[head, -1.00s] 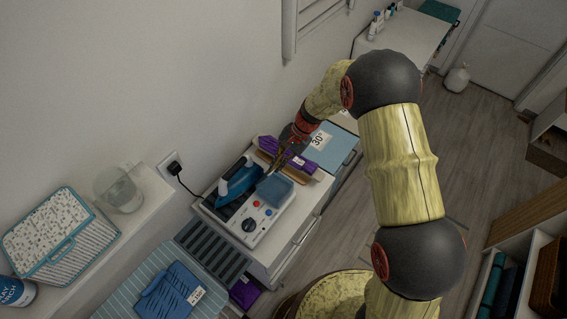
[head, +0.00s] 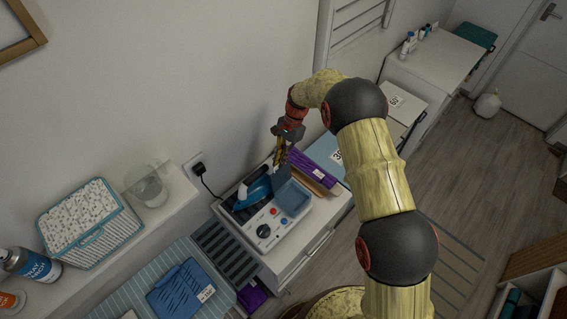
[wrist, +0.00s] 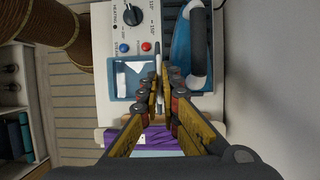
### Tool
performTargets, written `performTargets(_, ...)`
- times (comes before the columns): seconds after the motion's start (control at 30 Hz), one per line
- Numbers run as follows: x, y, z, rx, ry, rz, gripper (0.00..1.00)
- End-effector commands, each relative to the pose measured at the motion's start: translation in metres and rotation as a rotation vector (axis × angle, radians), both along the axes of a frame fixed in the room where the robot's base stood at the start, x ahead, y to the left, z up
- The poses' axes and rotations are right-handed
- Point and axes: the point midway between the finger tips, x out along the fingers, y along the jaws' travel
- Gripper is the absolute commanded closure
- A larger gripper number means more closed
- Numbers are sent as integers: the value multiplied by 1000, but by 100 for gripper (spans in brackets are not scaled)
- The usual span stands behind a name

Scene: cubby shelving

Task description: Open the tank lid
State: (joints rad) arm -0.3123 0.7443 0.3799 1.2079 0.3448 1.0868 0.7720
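The steam station (head: 262,228) has a small blue water tank (head: 292,198), which stands open. The tank opening shows in the wrist view (wrist: 130,78) with a pale surface inside. The tank lid (head: 281,177) stands raised at the tank's far left side, beside the iron; in the wrist view it is seen edge-on as a thin strip (wrist: 158,58). My gripper (head: 280,162) is just above the raised lid, pointing down. In the wrist view its fingertips (wrist: 160,80) are close together right by the lid's edge; whether they touch it is unclear.
A blue iron (head: 254,190) rests on the station beside the lid. The wall is close behind my gripper. A patterned basket (head: 92,225) and a clear container (head: 150,190) stand on the left ledge.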

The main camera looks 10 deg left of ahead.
Motion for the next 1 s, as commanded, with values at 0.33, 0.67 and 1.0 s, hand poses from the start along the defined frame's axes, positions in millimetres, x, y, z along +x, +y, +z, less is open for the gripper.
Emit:
performTargets(0.33, 0, 2, -1, 0, 2, 3, 100)
performTargets(0.67, 0, 2, -1, 0, 1, 1, 84)
performTargets(1.0, 1, 1, 0, 1, 1, 0, 77)
